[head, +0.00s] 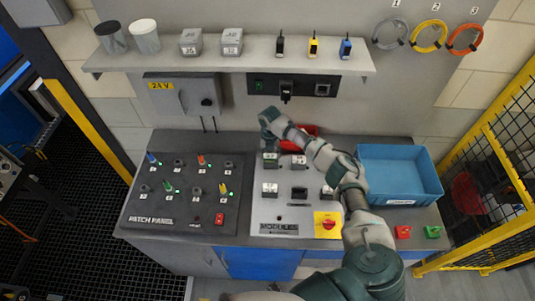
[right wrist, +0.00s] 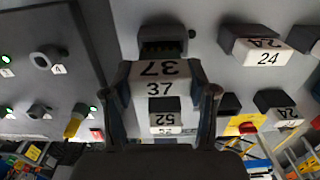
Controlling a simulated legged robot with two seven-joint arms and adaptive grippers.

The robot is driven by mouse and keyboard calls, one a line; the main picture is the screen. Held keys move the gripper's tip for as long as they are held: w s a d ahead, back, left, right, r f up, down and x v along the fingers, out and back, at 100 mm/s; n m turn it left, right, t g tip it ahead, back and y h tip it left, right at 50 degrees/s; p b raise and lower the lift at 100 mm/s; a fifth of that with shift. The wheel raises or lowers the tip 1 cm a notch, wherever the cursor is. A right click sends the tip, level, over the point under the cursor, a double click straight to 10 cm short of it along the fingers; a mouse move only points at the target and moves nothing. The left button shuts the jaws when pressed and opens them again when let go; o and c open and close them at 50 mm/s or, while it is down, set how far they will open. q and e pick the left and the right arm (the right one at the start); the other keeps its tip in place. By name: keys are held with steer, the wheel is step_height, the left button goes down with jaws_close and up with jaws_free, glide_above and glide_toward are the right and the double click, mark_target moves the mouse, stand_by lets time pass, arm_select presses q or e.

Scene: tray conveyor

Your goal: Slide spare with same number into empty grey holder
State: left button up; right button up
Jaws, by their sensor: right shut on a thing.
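My right gripper (head: 270,150) reaches down over the back left of the grey modules panel (head: 284,214). In the right wrist view its fingers (right wrist: 162,110) are shut on a white module marked 37 (right wrist: 160,88), one finger on each side. A grey holder with a dark, empty opening (right wrist: 163,45) lies just beyond the module and lines up with it. I cannot tell whether they touch. A seated module marked 52 (right wrist: 165,119) is nearer, and one marked 24 (right wrist: 267,57) sits to the right. My left gripper is not in view.
Two pale spare blocks (head: 190,42) (head: 231,41) stand on the shelf (head: 150,61). A blue bin (head: 400,155) is right of the panel, and a red bin (head: 306,131) is behind it. The patch panel (head: 150,221) with plugs is left. A red-and-yellow switch (head: 327,225) is at front right.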

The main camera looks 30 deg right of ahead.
steer(key=shift+d, duration=0.2)
steer(key=shift+w+a+r, duration=0.1)
steer(key=shift+a, duration=0.55)
steer(key=shift+a+r, duration=0.15)
steer(key=shift+a, duration=0.1)
steer(key=shift+d, duration=0.8)
steer(key=shift+d+f, duration=0.2)
steer(key=shift+d, duration=0.5)
steer(key=shift+a, duration=0.3)
steer(key=shift+a+r, duration=0.15)
steer(key=shift+a, duration=0.1)
steer(key=shift+d, duration=0.6)
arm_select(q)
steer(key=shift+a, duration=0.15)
arm_select(e)
steer(key=shift+a, duration=0.95)
